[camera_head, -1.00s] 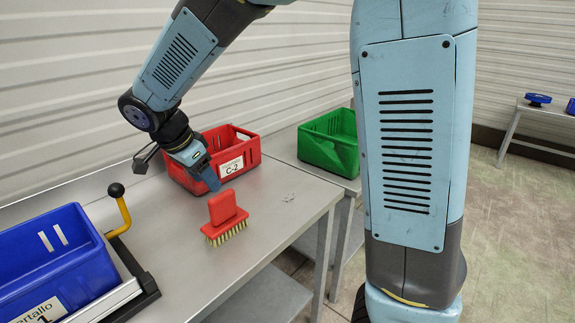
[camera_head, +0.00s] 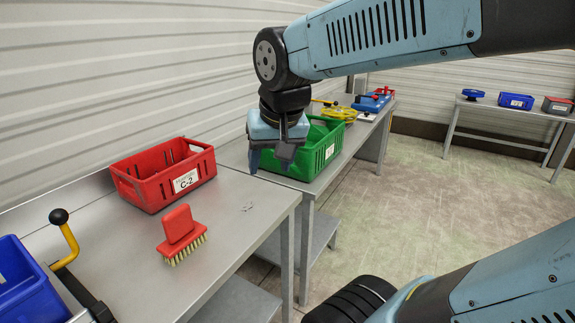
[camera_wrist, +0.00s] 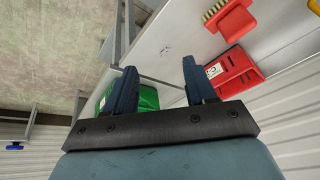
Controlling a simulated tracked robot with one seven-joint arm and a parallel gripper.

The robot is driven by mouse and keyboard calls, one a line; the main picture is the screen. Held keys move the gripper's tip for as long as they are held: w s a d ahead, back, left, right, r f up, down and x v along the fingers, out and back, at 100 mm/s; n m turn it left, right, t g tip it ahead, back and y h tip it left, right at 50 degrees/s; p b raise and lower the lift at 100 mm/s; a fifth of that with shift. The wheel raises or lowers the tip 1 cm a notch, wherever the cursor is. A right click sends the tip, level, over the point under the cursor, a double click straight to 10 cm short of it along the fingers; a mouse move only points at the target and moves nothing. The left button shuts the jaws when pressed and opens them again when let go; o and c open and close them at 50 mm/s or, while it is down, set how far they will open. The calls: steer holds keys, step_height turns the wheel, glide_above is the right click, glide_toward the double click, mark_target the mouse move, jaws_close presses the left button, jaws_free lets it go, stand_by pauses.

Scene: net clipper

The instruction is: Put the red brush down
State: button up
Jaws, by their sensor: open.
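The red brush (camera_head: 180,232) rests on the metal table (camera_head: 125,247), its pale bristles on the tabletop and its red handle block tilted up. It also shows at the top of the wrist view (camera_wrist: 233,18). My gripper (camera_head: 268,165) is open and empty. It hangs pointing down, up and to the right of the brush, in front of the green crate (camera_head: 322,150). In the wrist view its two fingers (camera_wrist: 158,85) are spread apart with nothing between them.
A red crate labelled C-2 (camera_head: 148,187) stands behind the brush. A blue crate (camera_head: 22,290) and a yellow-handled clipper (camera_head: 66,245) are at the left. The table is bare around the brush. More items lie on farther tables.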

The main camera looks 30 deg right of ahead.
steer(key=s, duration=0.1)
steer(key=s+d+n, duration=0.1)
steer(key=s+n+t, duration=0.1)
steer(key=shift+s+d, duration=0.3)
steer(key=shift+d, duration=0.05)
stand_by(1.1)
steer(key=o, duration=0.3)
steer(key=shift+w+a+r, duration=0.15)
steer(key=shift+w, duration=0.05)
steer(key=o, duration=0.5)
steer(key=shift+n+g+y, duration=0.3)
steer(key=shift+n+g, duration=0.5)
steer(key=shift+n, duration=0.1)
steer(key=w+a, duration=0.1)
steer(key=w, duration=0.1)
steer(key=w+a, duration=0.1)
steer(key=w, duration=0.1)
steer(key=w+a+r, duration=0.1)
steer(key=shift+w+a, duration=0.2)
steer(key=shift+w, duration=0.2)
steer(key=shift+o, duration=0.2)
steer(key=n+g, duration=0.4)
steer(key=n, duration=0.1)
glide_toward(175, 210)
steer(key=f, duration=1.1)
steer(key=shift+a, duration=0.25)
